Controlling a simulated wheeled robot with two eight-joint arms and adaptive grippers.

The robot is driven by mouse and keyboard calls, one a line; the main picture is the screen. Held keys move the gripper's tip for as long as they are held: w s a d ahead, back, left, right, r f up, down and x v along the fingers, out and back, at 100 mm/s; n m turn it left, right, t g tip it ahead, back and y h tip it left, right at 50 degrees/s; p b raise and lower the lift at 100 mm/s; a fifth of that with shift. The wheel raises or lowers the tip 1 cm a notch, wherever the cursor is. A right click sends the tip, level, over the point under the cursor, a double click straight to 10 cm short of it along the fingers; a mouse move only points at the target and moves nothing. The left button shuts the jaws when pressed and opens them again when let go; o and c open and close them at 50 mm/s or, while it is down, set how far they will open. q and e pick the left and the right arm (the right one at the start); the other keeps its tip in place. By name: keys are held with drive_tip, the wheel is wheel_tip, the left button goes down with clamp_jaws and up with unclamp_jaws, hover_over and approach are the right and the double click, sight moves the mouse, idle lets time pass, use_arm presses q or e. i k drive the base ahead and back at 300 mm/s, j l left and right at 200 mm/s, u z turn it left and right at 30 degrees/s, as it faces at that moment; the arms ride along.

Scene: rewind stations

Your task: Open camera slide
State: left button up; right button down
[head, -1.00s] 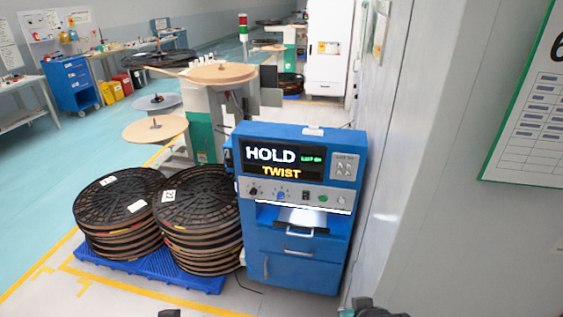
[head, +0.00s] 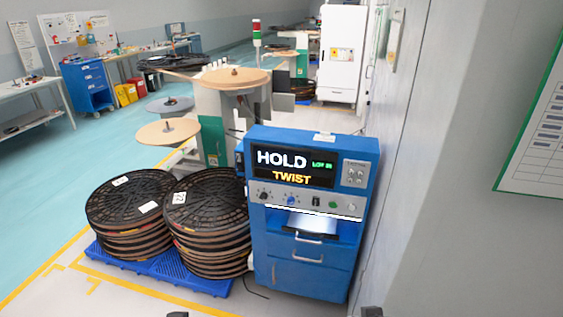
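A blue machine (head: 262,150) stands against the wall at the centre right, its display reading "HOLD" and "TWIST". Below its grey control strip is a lit recess with a pale plate (head: 312,222) in it. A pale handle (head: 309,240) sits at the front of the recess, and a lower handle (head: 307,259) is on the blue front below. I cannot tell which part is the camera slide. Only small dark tips of my arms show at the bottom edge, well short of the machine. Neither gripper's fingers can be made out.
Stacks of black reels (head: 207,205) stand on a blue pallet (head: 202,283) left of the machine. A rewind station with tan discs (head: 235,78) is behind it. The wall (head: 440,230) is close on the right. Yellow-lined floor lies at the front left.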

sight(322, 226)
drive_tip(key=j+z, duration=0.1)
drive_tip(key=z, duration=0.3)
drive_tip(key=i+j+z, duration=0.1)
drive_tip(key=z, duration=0.3)
drive_tip(key=j+z, duration=0.2)
drive_tip(key=z, duration=0.2)
drive_tip(key=j+z, duration=0.15)
drive_tip(key=z, duration=0.25)
